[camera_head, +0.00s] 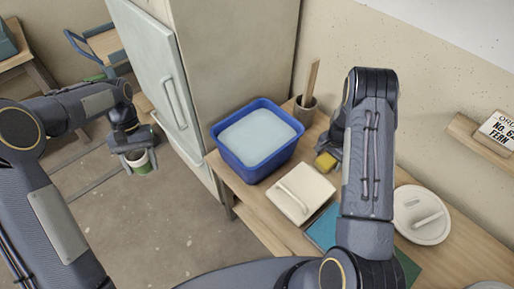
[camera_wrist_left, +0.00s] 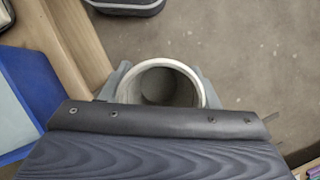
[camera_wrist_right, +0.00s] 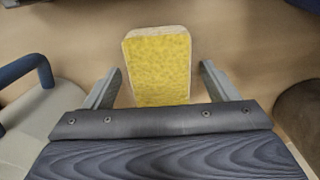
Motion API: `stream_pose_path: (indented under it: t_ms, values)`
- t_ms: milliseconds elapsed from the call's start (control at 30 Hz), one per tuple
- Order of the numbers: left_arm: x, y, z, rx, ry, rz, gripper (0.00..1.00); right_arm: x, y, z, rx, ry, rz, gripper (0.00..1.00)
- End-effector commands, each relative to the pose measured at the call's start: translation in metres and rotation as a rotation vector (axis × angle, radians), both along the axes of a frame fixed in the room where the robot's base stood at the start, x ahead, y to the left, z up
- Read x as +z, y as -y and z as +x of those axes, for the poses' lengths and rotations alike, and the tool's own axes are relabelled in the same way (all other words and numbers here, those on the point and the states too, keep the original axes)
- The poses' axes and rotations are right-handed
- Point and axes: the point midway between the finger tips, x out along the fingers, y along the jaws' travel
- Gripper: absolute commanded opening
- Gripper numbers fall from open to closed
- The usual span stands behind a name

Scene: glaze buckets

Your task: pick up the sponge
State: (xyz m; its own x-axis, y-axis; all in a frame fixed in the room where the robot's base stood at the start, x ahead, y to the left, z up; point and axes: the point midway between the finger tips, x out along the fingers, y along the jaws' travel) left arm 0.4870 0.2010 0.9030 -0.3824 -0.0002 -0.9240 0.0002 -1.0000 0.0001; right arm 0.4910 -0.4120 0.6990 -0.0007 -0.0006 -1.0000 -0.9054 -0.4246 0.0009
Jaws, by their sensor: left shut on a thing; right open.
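The yellow sponge (camera_head: 326,161) lies on the wooden table, in front of the cup with a stick. In the right wrist view the sponge (camera_wrist_right: 160,65) shows upright in the picture, its near end between the fingers. My right gripper (camera_wrist_right: 160,85) is open around the sponge, with a gap on each side. In the head view the right gripper (camera_head: 335,150) is partly hidden by its own arm. The cup's round rim (camera_wrist_left: 163,62) shows in the left wrist view.
A blue tub (camera_head: 248,166) with pale liquid stands at the table's left. A square white lid (camera_head: 300,195) and a round white lid (camera_head: 421,214) lie on the table near the right arm. A cup with a stick (camera_head: 305,109) stands behind the sponge.

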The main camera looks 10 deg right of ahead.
Motion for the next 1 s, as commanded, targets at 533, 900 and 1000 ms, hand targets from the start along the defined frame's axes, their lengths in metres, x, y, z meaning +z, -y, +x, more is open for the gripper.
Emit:
stream_pose_path:
  t_ms: [533,900,1000]
  values:
    - [0.0006,0.0,0.0001,0.0,0.0,0.0,0.28,-0.0038,-0.0002,0.0,0.001,0.0,0.0,0.46]
    - [0.0001,0.0,0.0,0.0,0.0,0.0,0.28,-0.0028,-0.0002,0.0002,0.001,0.001,0.0,0.32]
    - [-0.0019,0.0,0.0001,0.0,0.0,0.0,0.28,0.0011,-0.0001,0.0007,0.001,0.002,0.0,0.32]
